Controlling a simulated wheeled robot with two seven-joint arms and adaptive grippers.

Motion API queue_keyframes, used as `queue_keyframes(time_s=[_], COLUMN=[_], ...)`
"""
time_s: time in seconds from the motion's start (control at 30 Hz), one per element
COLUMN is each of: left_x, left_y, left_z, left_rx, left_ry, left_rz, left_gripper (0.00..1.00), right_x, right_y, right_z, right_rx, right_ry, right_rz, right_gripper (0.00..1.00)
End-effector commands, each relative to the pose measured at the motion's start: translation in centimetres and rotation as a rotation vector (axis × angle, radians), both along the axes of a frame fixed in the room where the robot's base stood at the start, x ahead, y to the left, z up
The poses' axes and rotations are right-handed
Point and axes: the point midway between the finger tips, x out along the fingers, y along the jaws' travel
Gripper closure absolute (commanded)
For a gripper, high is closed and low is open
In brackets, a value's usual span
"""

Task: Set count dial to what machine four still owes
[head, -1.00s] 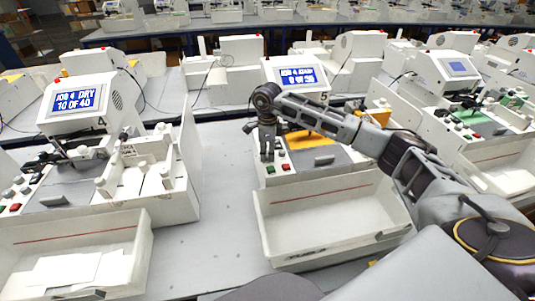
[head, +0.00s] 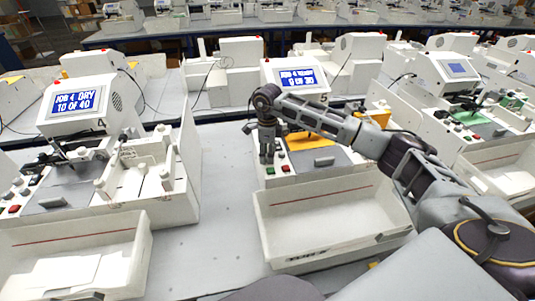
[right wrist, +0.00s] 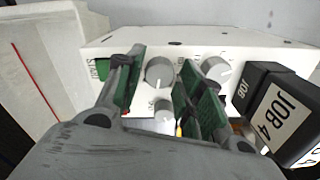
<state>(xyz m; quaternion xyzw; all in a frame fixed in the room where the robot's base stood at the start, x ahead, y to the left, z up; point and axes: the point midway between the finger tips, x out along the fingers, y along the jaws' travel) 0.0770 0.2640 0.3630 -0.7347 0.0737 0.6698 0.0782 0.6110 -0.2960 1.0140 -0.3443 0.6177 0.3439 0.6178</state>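My right gripper (head: 267,158) points down over machine five's control panel. In the right wrist view my right gripper (right wrist: 160,75) is open, with green-padded fingers either side of a grey round dial (right wrist: 159,73). Another dial (right wrist: 216,70) and a smaller knob (right wrist: 164,109) show nearby; their labels are partly hidden. My left gripper is out of view.
A black block labelled "JOB 4" (right wrist: 285,115) stands right of the dials. A green start button (right wrist: 101,69) is at their left. White trays (head: 335,243) stand before the machines. A yellow sheet (head: 310,140) lies on machine five's bed.

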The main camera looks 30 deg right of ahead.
Motion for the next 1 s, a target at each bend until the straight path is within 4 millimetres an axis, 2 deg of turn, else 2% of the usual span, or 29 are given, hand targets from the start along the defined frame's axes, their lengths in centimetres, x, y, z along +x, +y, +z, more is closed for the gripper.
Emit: queue_keyframes(time_s=[0.17, 0.37, 1.0], left_x=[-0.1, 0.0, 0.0], left_y=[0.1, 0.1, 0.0], left_z=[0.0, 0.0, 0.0], left_rx=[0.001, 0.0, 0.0], left_ry=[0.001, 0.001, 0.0], left_rz=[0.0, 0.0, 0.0], left_gripper=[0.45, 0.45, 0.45], right_x=[0.0, 0.0, 0.0], right_y=[0.0, 0.0, 0.0], right_z=[0.3, 1.8, 10.6], right_rx=[0.001, 0.002, 0.0], right_ry=[-0.001, -0.001, -0.001], right_rz=[0.001, 0.0, 0.0], right_gripper=[0.62, 0.62, 0.62])
